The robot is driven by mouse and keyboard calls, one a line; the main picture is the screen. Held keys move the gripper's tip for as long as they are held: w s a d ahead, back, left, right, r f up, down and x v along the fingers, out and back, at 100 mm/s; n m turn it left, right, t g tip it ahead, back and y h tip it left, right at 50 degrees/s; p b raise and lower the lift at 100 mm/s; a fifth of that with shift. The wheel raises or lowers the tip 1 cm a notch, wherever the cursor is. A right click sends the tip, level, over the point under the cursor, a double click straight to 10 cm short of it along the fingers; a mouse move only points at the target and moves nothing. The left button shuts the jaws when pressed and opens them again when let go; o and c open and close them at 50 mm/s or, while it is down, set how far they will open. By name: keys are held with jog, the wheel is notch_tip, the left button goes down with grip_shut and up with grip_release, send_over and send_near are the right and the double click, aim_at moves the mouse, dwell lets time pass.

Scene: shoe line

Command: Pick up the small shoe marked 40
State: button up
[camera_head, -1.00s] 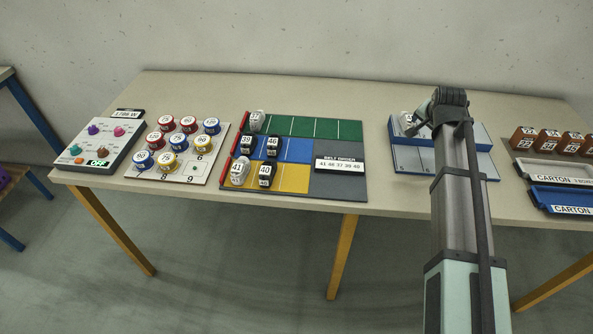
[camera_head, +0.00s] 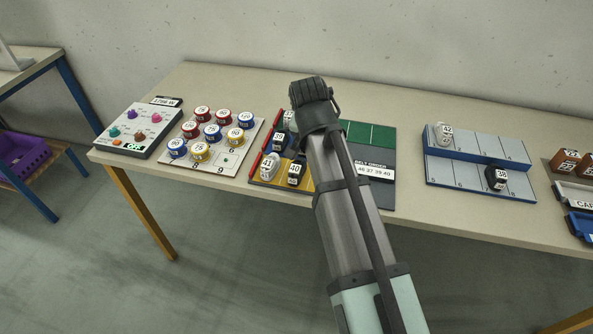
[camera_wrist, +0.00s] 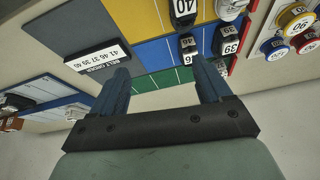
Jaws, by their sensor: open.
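The shoe marked 40 (camera_head: 296,171) is small and black with a white label. It stands on the yellow lane of the belt board (camera_head: 381,190), right of a white shoe marked 41 (camera_head: 268,166). It also shows at the top edge of the wrist view (camera_wrist: 184,10), partly cut off. My gripper (camera_wrist: 160,74) is open and empty above the board, with its blue fingers apart over the blue and green lanes. The 40 shoe lies beyond the fingertips, touched by neither. In the head view my wrist hides the fingers.
A black shoe marked 46 (camera_wrist: 188,46) stands on the blue lane close to the right finger, beside a shoe marked 39 (camera_wrist: 228,38). A blue-grey rack (camera_head: 470,158) at right holds a white shoe (camera_head: 443,134) and a black one marked 38 (camera_head: 496,178). Round tins (camera_head: 210,132) stand left.

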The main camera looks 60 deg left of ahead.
jog(key=n, duration=0.1)
send_near(296, 166)
jog(key=shift+x, duration=5.55)
jog(key=shift+c, duration=0.2)
jog(key=c, duration=1.1)
